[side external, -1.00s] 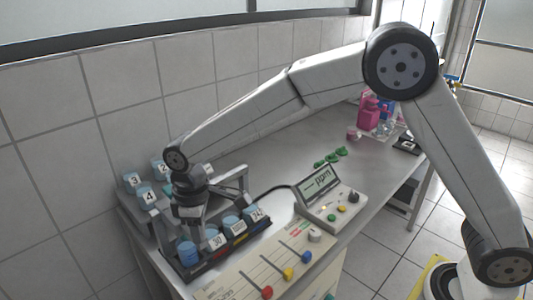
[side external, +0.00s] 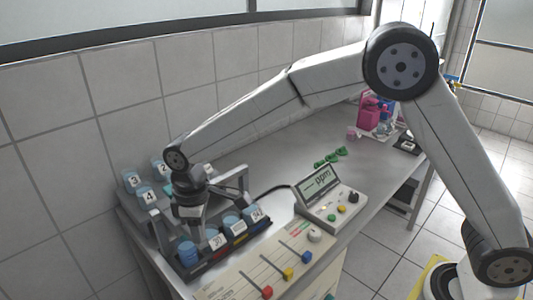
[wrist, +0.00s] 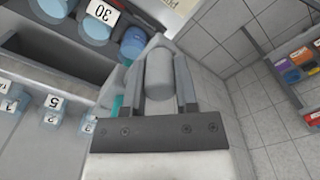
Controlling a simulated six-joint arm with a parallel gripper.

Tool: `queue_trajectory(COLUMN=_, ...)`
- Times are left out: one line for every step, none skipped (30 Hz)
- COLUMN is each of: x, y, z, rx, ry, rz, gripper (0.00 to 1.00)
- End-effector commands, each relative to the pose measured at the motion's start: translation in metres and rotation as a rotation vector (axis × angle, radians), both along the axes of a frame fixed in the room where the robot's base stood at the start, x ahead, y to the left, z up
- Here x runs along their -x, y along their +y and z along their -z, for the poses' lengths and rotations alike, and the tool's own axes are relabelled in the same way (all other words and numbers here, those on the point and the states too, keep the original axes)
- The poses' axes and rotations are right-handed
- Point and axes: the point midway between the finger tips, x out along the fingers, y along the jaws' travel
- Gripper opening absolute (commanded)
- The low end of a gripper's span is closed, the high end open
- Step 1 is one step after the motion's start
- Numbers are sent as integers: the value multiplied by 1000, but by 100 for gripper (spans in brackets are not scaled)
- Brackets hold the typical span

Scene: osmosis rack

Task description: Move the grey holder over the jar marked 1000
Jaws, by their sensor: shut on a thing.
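My gripper (side external: 190,222) is at the left end of the bench, low over the front rack (side external: 215,262). In the wrist view its two fingers (wrist: 162,62) are shut on a grey cylindrical part, which I take as the grey holder (wrist: 159,82). A grey frame with a sloped arm stands just behind it. In the side view the holder is mostly hidden by my gripper. Blue jars stand in the front rack, one marked 30 (wrist: 98,22). No label reading 1000 is legible; the leftmost front jar (side external: 187,253) shows no readable mark.
A back rack holds numbered jars, including 3 (side external: 132,180) and 4 (side external: 147,196). A meter reading ppm (side external: 322,183) and a slider panel (side external: 275,268) stand to the right.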

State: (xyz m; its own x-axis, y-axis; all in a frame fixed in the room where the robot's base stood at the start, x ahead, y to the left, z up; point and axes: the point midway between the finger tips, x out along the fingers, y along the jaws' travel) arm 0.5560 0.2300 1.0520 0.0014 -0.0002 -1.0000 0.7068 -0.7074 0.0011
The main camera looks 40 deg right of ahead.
Motion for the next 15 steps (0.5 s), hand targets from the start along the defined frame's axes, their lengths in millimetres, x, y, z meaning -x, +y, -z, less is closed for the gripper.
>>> queue_trajectory(x=0, y=-2, z=-1, rx=1, ry=-1, rz=0, gripper=0)
queue_trajectory(x=0, y=-5, z=-1, rx=0, ry=0, rz=1, gripper=0)
queue_trajectory(x=-1, y=-9, z=-1, rx=0, ry=0, rz=1, gripper=0)
queue_trajectory(x=-1, y=-13, z=-1, rx=0, ry=0, rz=1, gripper=0)
queue_trajectory(x=-1, y=-17, z=-1, rx=0, ry=0, rz=2, gripper=0)
queue_trajectory(x=-1, y=-24, z=-1, rx=1, ry=-1, rz=3, gripper=0)
queue_trajectory(x=-1, y=-30, z=-1, rx=0, ry=0, rz=3, gripper=0)
queue_trajectory(x=-1, y=-36, z=-1, rx=0, ry=0, rz=4, gripper=0)
queue_trajectory(x=-1, y=-46, z=-1, rx=1, ry=1, rz=5, gripper=0)
queue_trajectory(x=-1, y=-52, z=-1, rx=1, ry=1, rz=5, gripper=0)
queue_trajectory(x=-1, y=-59, z=-1, rx=1, ry=1, rz=5, gripper=0)
queue_trajectory(x=-1, y=-68, z=-1, rx=1, ry=1, rz=5, gripper=0)
queue_trajectory(x=-1, y=-74, z=-1, rx=0, ry=0, rz=5, gripper=0)
queue_trajectory(x=-1, y=-81, z=-1, rx=0, ry=0, rz=5, gripper=0)
queue_trajectory(x=-1, y=-89, z=-1, rx=1, ry=1, rz=5, gripper=0)
